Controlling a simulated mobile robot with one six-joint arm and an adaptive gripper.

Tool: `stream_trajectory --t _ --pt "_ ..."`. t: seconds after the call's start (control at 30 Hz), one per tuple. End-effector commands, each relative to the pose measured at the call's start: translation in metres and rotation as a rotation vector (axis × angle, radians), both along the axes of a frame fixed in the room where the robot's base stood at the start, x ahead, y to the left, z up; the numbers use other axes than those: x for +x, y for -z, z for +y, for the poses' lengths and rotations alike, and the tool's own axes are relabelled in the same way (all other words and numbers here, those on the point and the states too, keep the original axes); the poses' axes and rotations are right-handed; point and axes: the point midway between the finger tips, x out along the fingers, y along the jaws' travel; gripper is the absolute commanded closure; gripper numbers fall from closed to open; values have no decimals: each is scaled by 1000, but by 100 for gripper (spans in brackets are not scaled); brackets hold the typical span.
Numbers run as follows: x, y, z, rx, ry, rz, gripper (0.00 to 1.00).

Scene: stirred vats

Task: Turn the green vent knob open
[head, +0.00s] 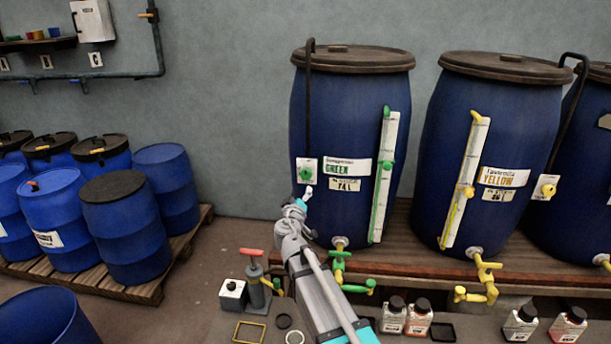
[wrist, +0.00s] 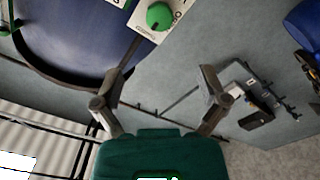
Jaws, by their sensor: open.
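The green vent knob (head: 306,176) sits on a small white plate on the front of the left blue vat (head: 335,120), which is labelled green. My gripper (head: 306,194) is just below the knob in the head view. In the wrist view my gripper (wrist: 161,72) has its two fingers spread wide with nothing between them. The knob lies beyond the fingertips, apart from them. The exact gap is hard to judge.
A black pipe (head: 309,100) runs down the vat to the knob plate. A green-marked level gauge (head: 384,175) stands to the right. A green tap (head: 339,262) is below. The yellow vat (head: 485,140) has its own yellow knob (head: 547,187). Blue drums (head: 125,235) stand left.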

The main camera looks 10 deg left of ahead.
Motion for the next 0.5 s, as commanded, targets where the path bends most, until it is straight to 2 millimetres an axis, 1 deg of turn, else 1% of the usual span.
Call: stream_trajectory --t 0.17,0.27,0.5 --pt "15 0 0 0 1 1 7" --pt "27 0 0 0 1 0 7" --pt "63 0 -1 0 1 0 7"
